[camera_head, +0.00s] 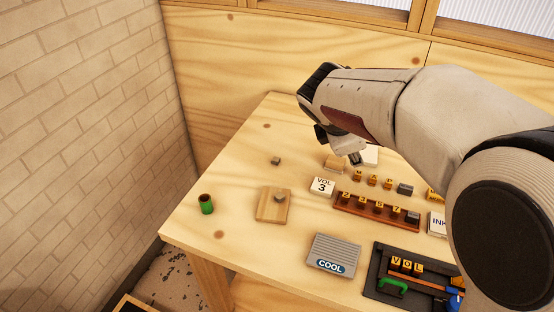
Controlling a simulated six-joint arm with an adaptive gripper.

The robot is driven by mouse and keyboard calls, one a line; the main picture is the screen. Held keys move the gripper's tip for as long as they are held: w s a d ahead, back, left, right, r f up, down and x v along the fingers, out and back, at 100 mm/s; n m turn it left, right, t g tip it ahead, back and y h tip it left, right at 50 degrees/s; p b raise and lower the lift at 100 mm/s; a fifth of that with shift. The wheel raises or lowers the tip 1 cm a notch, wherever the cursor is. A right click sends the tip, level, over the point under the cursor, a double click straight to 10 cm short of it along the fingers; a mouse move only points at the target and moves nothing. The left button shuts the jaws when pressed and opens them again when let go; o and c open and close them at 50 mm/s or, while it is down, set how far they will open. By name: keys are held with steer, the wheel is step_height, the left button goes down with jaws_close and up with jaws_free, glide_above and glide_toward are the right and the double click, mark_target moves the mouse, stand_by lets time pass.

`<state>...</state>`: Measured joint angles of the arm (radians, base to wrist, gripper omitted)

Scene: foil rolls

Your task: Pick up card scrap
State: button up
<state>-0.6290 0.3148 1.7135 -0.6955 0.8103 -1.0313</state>
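My gripper (354,157) is low over the back middle of the table, pointing down. Its fingertips are small and partly hidden by my wrist, so I cannot tell whether they are open or shut. A flat white piece (371,156) lies just right of the fingertips and is partly covered by my arm. A tan block-like piece (334,164) lies just left of them. Either could be the card scrap; I cannot tell which. I cannot tell whether the fingers touch either piece.
A COOL pad (333,254) and dark tray (372,277) are nearer. A wooden board (266,210) and green cup (206,204) stand left, with clear table between.

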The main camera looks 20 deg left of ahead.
steer(key=w+a+f+n, duration=0.1)
steer(key=a+f+n, duration=0.2)
steer(key=a, duration=0.3)
steer(key=w+a+f+n, duration=0.2)
steer(key=a+f+n, duration=0.1)
steer(key=a, duration=0.3)
steer(key=n+t+y, duration=0.1)
steer(key=n+t, duration=0.1)
steer(key=n, duration=0.3)
glide_toward(276, 159)
steer(key=shift+w+d+r, duration=0.1)
steer(key=shift+d, duration=0.25)
steer(key=shift+w, duration=0.1)
steer(key=shift+x, duration=1.25)
steer(key=shift+a+f+x, duration=0.1)
steer(key=shift+a+x, duration=0.1)
steer(key=shift+x, duration=1.1)
steer(key=shift+a+f+x, duration=0.1)
steer(key=shift+a+x, duration=0.05)
steer(key=shift+x, duration=1.15)
steer(key=c, duration=0.8)
